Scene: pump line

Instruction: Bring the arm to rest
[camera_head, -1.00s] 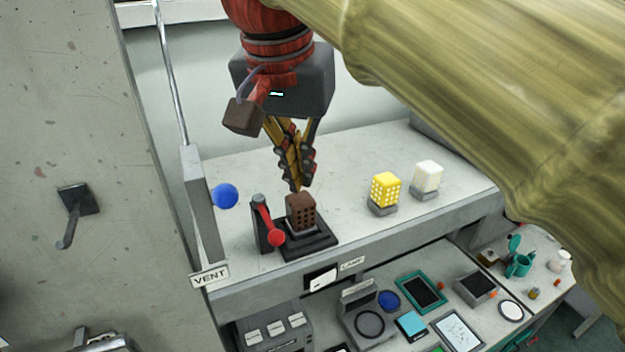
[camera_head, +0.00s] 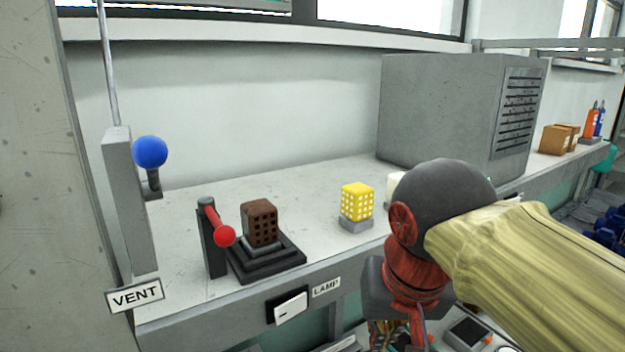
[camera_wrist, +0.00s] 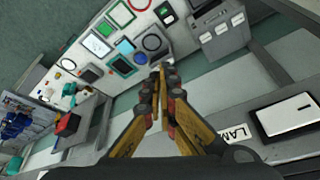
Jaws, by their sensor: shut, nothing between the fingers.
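My arm reaches in from the right in the head view, its red wrist bent downward in front of the shelf's front edge. My gripper (camera_wrist: 162,75) shows in the wrist view with its yellow and black fingers together and nothing between them. In the head view only a bit of the fingers shows at the bottom edge. In the wrist view the gripper is in front of the lower bench (camera_wrist: 110,90), clear of the objects there as far as I can tell.
On the shelf stand a brown block (camera_head: 260,222) on a black base, a red-knobbed lever (camera_head: 223,236), a blue knob (camera_head: 150,152) and a yellow lamp (camera_head: 357,202). A white block (camera_head: 395,187) is partly behind my arm. A grey cabinet (camera_head: 450,110) stands behind.

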